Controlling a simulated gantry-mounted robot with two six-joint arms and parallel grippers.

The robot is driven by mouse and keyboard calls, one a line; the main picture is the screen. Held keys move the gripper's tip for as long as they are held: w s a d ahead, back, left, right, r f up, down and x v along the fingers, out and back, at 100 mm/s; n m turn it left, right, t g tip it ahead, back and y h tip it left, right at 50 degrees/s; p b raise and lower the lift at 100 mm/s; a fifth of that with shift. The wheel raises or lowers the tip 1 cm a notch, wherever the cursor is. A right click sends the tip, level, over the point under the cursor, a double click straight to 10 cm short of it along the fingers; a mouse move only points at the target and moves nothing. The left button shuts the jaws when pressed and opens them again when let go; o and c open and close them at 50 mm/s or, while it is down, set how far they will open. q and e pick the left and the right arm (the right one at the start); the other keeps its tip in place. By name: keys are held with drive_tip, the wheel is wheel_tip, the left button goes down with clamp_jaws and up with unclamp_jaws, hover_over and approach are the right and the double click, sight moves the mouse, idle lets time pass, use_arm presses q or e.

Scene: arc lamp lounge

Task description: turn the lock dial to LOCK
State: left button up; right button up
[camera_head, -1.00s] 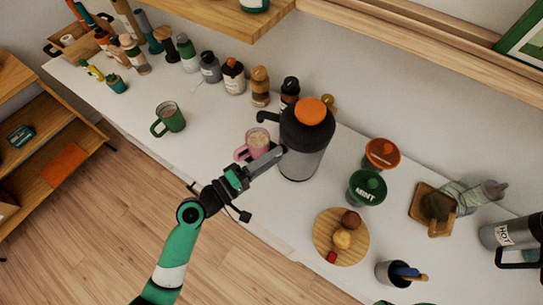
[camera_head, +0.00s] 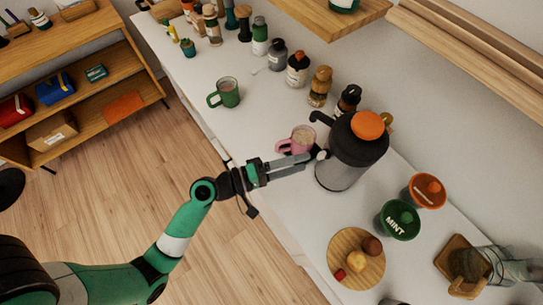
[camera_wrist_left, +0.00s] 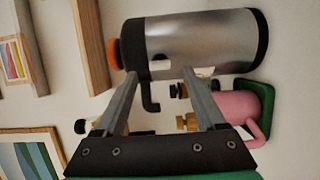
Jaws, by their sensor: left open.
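The airpot (camera_head: 340,172) stands upright on the white counter, with a grey body, a black top and spout, and an orange cap (camera_head: 367,125). A small pale round part (camera_head: 322,155) shows on its near side, perhaps the lock dial; its marking cannot be read. My left gripper (camera_head: 308,161) is open, its fingertips close to this part; contact cannot be told. In the left wrist view the open fingers (camera_wrist_left: 167,88) point at the airpot's silver body (camera_wrist_left: 205,42), which lies sideways in the picture. Nothing shows clamped between them.
A pink mug (camera_head: 299,139) stands right beside the left fingers. A green mug (camera_head: 227,94) is farther left. Several bottles line the wall.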

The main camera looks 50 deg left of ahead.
use_arm(q)
drive_tip(key=p+v, duration=0.1)
drive_tip(key=v, duration=0.6)
drive_tip(key=shift+s, duration=0.1)
